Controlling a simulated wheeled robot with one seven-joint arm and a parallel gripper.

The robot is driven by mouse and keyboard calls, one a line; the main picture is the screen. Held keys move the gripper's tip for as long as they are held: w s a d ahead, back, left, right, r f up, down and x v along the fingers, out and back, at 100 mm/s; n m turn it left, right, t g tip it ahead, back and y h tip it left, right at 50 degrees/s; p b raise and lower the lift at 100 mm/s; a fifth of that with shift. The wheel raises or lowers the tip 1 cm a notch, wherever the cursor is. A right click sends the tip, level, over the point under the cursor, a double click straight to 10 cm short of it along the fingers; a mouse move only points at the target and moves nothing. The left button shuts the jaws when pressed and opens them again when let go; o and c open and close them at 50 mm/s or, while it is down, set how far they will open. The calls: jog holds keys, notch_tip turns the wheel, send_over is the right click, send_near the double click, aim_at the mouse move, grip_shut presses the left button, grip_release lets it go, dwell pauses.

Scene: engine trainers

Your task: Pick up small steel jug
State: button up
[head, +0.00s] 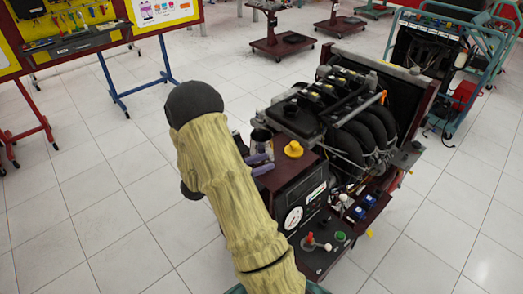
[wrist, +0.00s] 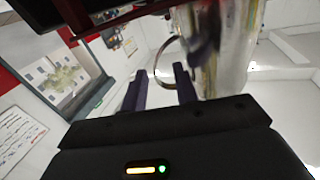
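The small steel jug (wrist: 230,45) is large and shiny at the upper right of the wrist view, cut off by the top edge. Its thin curved handle (wrist: 158,58) stands out to the left, close to the fingertips. In the head view the jug (head: 261,136) appears as a small dark-topped shape on the engine trainer's near left corner, partly hidden. My gripper (wrist: 160,76) is open, its two dark purple fingers apart near the handle. I cannot tell whether they touch it. In the head view my gripper (head: 259,164) is at the trainer's left edge, mostly behind my arm.
The engine trainer (head: 290,187) has a yellow cap (head: 293,149) just right of my gripper and a black engine (head: 340,115) behind. A yellow tool board (head: 70,35) stands at upper left, another trainer (head: 430,50) at upper right. The tiled floor (head: 110,190) at left is clear.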

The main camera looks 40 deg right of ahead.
jog(key=d, duration=0.1)
jog(key=s+d, duration=0.1)
jog(key=d+p, duration=0.1)
jog(key=d, duration=0.1)
jog(key=shift+s+r, duration=0.35)
jog(key=shift+d, duration=0.45)
jog(key=shift+c, duration=0.2)
grip_shut()
dwell(0.9)
